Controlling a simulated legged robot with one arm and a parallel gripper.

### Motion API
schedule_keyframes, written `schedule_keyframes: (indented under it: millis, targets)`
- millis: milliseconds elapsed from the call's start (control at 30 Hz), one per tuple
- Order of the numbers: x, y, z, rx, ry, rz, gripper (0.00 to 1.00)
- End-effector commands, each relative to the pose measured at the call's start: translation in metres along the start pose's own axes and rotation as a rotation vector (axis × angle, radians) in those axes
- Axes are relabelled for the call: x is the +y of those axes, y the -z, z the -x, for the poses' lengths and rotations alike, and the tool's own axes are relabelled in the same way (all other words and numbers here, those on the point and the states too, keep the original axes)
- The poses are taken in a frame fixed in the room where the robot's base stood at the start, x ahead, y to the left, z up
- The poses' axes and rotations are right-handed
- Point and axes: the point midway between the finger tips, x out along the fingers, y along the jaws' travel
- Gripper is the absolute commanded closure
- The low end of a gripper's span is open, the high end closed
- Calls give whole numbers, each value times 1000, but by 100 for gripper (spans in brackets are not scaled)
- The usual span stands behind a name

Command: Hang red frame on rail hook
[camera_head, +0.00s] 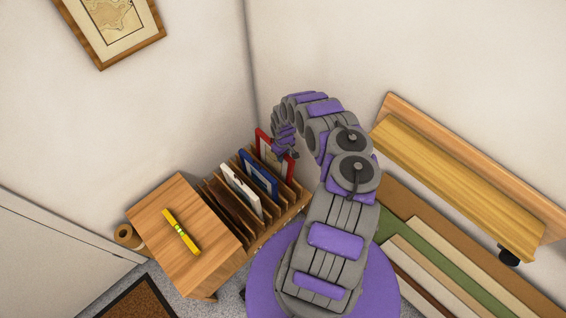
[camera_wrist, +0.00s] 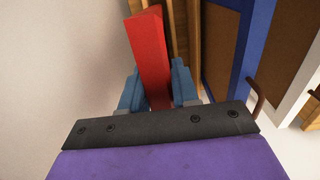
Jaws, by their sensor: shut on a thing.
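The red frame (camera_head: 262,141) stands upright in the far slot of the wooden slotted rack (camera_head: 222,218), partly hidden behind my arm. My gripper (camera_head: 291,153) is at its upper part. In the wrist view my gripper (camera_wrist: 157,90) has its blue-grey fingers on either side of the red frame's edge (camera_wrist: 150,45), shut on it. A wooden rail or ledge (camera_head: 465,170) runs along the right wall, with a black piece (camera_head: 508,256) under its near end. I cannot make out a hook on it.
A blue frame (camera_head: 260,174) and a white frame (camera_head: 241,190) stand close by in the rack. A yellow level (camera_head: 181,231) lies on the wooden cabinet top (camera_head: 160,212). Long boards (camera_head: 440,250) lean below the rail. A framed map (camera_head: 112,25) hangs on the left wall.

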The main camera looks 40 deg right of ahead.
Motion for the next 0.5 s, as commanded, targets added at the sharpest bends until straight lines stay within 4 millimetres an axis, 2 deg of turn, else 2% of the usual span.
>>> schedule_keyframes:
  millis: [233,500]
  targets:
    - [-3,1,-11,0,-3,3,100]
    - [0,2,-41,3,0,0,100]
